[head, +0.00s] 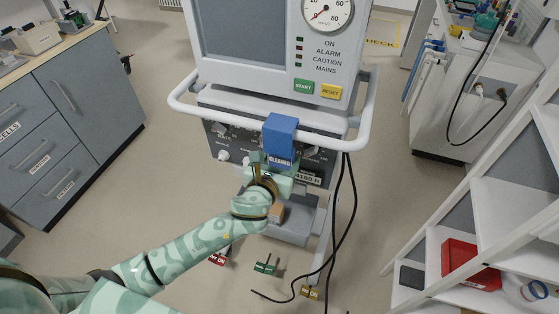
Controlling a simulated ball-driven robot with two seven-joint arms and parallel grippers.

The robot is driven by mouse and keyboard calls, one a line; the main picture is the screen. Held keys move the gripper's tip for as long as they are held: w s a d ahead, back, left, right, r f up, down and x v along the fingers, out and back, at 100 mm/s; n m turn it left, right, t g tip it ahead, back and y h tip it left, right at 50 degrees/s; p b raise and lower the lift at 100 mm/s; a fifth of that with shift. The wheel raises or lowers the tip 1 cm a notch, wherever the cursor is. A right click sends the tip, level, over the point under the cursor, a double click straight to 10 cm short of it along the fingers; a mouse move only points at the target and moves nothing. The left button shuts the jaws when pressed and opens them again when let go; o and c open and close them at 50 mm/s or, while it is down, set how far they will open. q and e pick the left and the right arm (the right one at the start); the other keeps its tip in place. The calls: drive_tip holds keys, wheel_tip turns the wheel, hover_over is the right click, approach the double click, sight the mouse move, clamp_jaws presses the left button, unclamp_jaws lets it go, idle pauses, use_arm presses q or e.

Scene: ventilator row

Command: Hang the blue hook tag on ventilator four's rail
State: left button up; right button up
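The blue hook tag (281,134) is upright at the front rail (232,143) of the ventilator (262,82). Its top overlaps the rail and its lower part, with a "CLEANED" label, hangs in front of the panel. I cannot tell whether the hook sits fully on the rail. My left gripper (272,172) is right at the tag's lower end, below the rail. Its fingers are partly hidden, so I cannot see whether they grip the tag. My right gripper is not in view.
Black cables (344,210) hang at the ventilator's right side. A drawer cabinet (75,110) stands at the left. A white shelf rack with a red bin (470,264) stands at the right. Another machine (465,95) stands at the back right. Open floor lies between them.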

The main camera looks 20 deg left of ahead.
use_arm(q)
drive_tip(key=o, duration=1.1)
